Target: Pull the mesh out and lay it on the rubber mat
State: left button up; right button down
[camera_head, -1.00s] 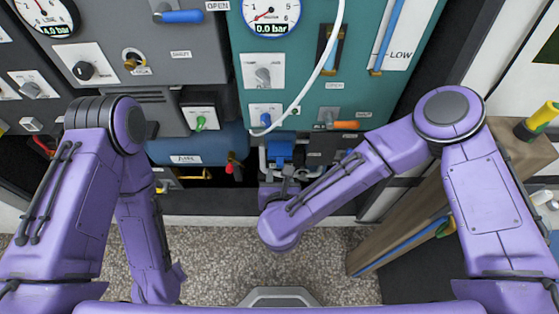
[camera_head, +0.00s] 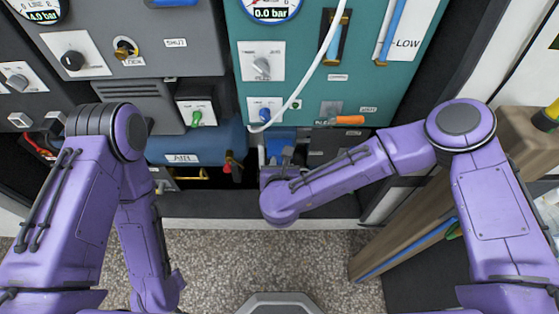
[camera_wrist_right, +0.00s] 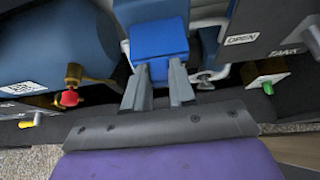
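My right gripper (camera_head: 287,157) reaches in low at the teal panel, mostly behind its own wrist. In the right wrist view its two grey fingers (camera_wrist_right: 158,80) stand apart. A blue block-shaped part (camera_wrist_right: 160,40) lies just past the fingertips, its narrower lower end showing in the gap. I cannot tell whether the fingers touch it. The blue part (camera_head: 281,141) also shows in the head view, partly covered by the gripper. I cannot make out any mesh or rubber mat. My left arm hangs at the left; its gripper is out of view.
A blue tank (camera_head: 195,146) with a red-knobbed valve (camera_wrist_right: 70,98) lies left of the gripper. A white hose (camera_head: 312,70) hangs over the teal panel (camera_head: 300,60). An orange-handled valve (camera_head: 349,120) sits above my right forearm. The speckled floor (camera_head: 240,265) is clear.

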jog(key=s, duration=0.9)
jog(key=shift+p, duration=0.3)
dwell(0.7)
